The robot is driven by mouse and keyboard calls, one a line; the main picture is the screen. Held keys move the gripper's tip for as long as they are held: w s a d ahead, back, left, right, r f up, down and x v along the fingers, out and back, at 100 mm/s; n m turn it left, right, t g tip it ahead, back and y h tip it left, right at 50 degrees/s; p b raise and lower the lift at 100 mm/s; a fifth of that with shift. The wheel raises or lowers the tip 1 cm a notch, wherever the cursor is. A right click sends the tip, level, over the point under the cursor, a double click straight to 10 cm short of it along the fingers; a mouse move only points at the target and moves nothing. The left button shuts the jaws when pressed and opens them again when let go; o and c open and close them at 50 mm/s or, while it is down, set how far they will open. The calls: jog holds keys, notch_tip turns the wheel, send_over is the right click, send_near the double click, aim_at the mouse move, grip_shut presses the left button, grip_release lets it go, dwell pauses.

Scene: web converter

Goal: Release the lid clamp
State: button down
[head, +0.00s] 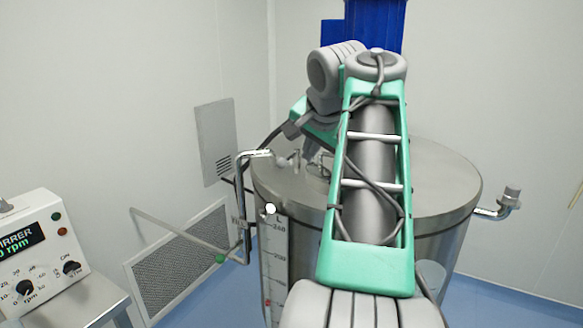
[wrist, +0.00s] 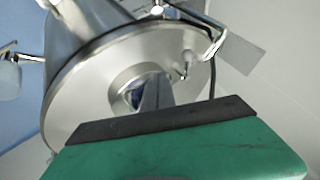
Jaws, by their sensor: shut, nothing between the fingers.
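The steel vessel has a round flat lid (head: 400,172), which also shows in the wrist view (wrist: 95,95). A small white-knobbed fitting (head: 283,163) stands at the left of the lid; it seems to be the one right of my fingers in the wrist view (wrist: 187,58). A white ball (head: 270,208) sits at the lid's front-left rim. I cannot tell for certain which of these is the clamp. My gripper (head: 311,160) is shut and empty over the lid, right of the knobbed fitting. In the wrist view its fingers (wrist: 155,92) partly cover a round port (wrist: 124,82).
A bent steel pipe (head: 240,190) rises beside the vessel's left side. A side outlet (head: 508,200) sticks out at right. A stirrer control box (head: 30,250) stands at lower left. A blue unit (head: 375,25) is behind my arm. My arm hides the lid's middle.

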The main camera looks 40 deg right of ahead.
aim_at(289, 158)
jog(key=b+x, duration=0.2)
jog(key=x, duration=0.7)
jog(key=shift+w+f, duration=0.25)
jog(key=shift+w, duration=0.05)
jog(key=shift+w+a+r+p, duration=0.15)
jog(key=shift+w+p, duration=0.1)
jog(key=shift+w, duration=0.75)
jog(key=shift+w+r+p, duration=0.15)
jog(key=shift+w+p, duration=0.1)
jog(key=shift+w, duration=0.75)
jog(key=shift+w+a, duration=0.1)
